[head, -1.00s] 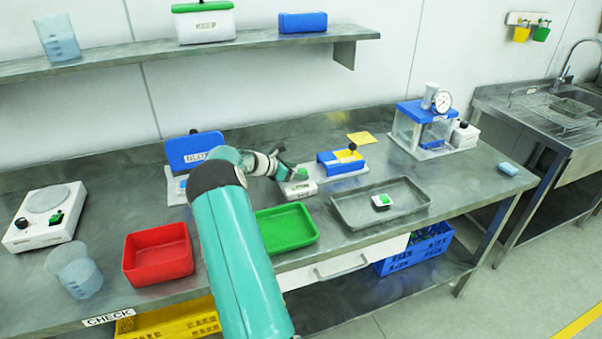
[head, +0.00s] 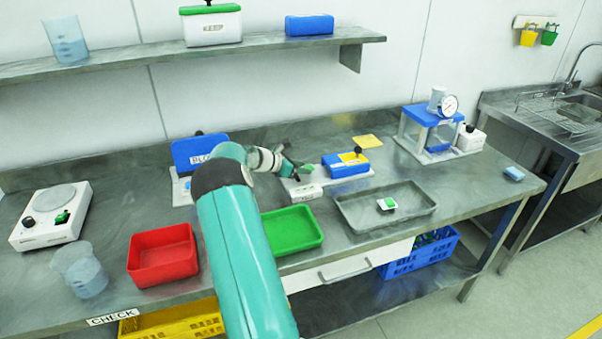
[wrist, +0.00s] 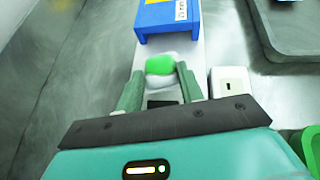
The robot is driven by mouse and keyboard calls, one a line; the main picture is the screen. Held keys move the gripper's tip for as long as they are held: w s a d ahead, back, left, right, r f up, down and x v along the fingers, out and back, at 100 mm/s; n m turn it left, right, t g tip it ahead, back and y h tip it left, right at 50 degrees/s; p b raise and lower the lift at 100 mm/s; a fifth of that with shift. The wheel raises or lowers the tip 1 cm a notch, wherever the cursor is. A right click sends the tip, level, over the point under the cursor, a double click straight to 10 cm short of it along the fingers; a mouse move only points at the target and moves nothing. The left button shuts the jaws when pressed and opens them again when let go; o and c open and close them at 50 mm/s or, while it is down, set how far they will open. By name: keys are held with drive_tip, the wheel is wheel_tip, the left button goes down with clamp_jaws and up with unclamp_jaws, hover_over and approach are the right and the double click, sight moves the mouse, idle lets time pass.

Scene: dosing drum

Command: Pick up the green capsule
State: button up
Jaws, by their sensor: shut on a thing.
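The green capsule (wrist: 160,65) shows in the wrist view as a rounded piece, green on top with a white lower part. My gripper (wrist: 160,75) has one finger on each side of it and is shut on it. The capsule is over the pale strip in front of a blue block. Whether it touches the strip cannot be told. In the head view my gripper (head: 296,168) is small, beside the blue and yellow device (head: 346,166), and its fingers blend with the capsule there.
A green tray (head: 291,232), a red tray (head: 162,262) and a grey tray (head: 345,205) holding a small white-green item stand nearby. A blue-framed clear box with a gauge (head: 432,135) is at the right. A shelf (head: 260,46) runs above the bench.

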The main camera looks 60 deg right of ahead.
drive_tip(key=s+a+r, duration=0.9)
drive_tip(key=s+r, duration=0.1)
drive_tip(key=shift+a+r, duration=0.3)
drive_tip(key=shift+a, duration=0.05)
drive_tip(key=shift+a, duration=0.15)
idle(0.7)
